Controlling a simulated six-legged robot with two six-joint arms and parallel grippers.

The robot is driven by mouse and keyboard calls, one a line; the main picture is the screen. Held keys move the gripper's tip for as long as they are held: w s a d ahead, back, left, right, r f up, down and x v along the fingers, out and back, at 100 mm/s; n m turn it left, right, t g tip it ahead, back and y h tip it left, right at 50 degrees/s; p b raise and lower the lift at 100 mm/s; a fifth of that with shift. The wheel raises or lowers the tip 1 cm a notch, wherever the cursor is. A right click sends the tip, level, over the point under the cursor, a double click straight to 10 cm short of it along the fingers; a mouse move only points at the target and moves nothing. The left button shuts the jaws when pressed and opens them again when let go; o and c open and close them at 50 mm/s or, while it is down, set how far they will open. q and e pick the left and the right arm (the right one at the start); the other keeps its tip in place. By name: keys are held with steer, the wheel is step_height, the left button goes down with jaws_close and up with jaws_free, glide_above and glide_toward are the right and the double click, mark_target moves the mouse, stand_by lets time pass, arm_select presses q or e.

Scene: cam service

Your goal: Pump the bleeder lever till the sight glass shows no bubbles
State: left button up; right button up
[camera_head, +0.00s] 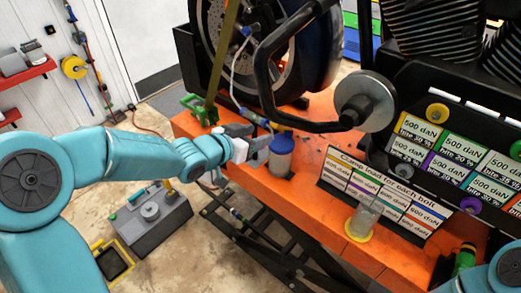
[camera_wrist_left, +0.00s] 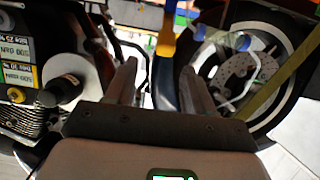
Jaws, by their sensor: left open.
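In the left wrist view, both fingers of the left gripper (camera_wrist_left: 158,75) show apart, with a blue and yellow part (camera_wrist_left: 168,42) beyond the gap. My right gripper is out of view.
A brake disc wheel (camera_head: 250,45) and a black bar with a round grey end (camera_head: 366,101) stand above the orange bench (camera_head: 312,152). A grey box (camera_head: 150,218) sits on the floor.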

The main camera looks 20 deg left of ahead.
mark_target(273, 124)
arm_select(q)
steer(key=shift+t, duration=0.3)
steer(key=x, duration=0.2)
steer(key=b+x, duration=0.1)
steer(key=x, duration=0.2)
steer(key=a+x, duration=0.1)
steer(key=x, duration=0.1)
steer(key=shift+w+d+r+b, duration=0.15)
steer(key=shift+w+b, duration=0.15)
steer(key=shift+w, duration=0.2)
steer(key=shift+d, duration=0.15)
